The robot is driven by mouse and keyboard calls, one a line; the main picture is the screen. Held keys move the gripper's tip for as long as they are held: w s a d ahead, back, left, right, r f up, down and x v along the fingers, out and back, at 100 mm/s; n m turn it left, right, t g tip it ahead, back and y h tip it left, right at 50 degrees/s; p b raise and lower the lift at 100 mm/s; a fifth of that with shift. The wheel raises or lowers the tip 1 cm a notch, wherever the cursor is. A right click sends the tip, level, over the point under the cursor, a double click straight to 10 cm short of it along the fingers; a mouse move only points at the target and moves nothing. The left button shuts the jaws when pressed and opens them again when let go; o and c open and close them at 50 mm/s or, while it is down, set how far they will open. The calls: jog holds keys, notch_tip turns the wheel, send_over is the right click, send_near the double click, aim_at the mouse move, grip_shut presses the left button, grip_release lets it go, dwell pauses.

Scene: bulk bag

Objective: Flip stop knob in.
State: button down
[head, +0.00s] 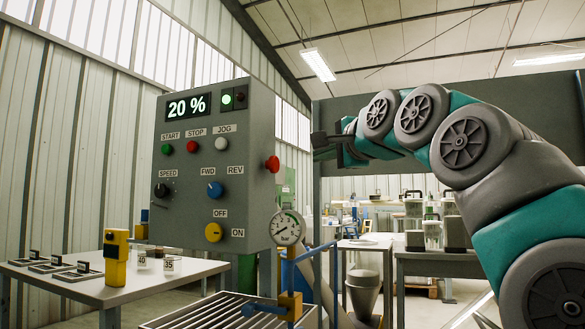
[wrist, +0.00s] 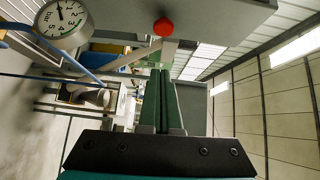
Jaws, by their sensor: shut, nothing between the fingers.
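The grey control box (head: 215,165) has a red button under the word STOP (head: 194,146) on its front. A red round knob (head: 272,164) stands out from its right side. That side knob also shows in the wrist view (wrist: 164,27), above my fingertips in the picture. My gripper (head: 318,139) is to the right of the side knob and a little higher in the head view, apart from it. In the wrist view my gripper's two green fingers (wrist: 160,72) are together with nothing between them. The front STOP button is out of sight there.
The display (head: 188,107) reads 20 % and a green lamp (head: 227,99) is lit. A table (head: 60,280) is at the left.

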aim_at(273, 164)
jog(key=shift+w+d+r, duration=0.1)
jog(key=shift+w+r, duration=0.05)
jog(key=shift+w, duration=0.05)
jog(key=s+a+p+x, duration=0.1)
jog(key=p+x, duration=0.3)
jog(key=x, duration=0.9)
jog(key=shift+s+a+p, duration=0.2)
jog(key=shift+a+p, duration=0.1)
jog(key=shift+a, duration=0.4)
jog(key=shift+r, duration=0.1)
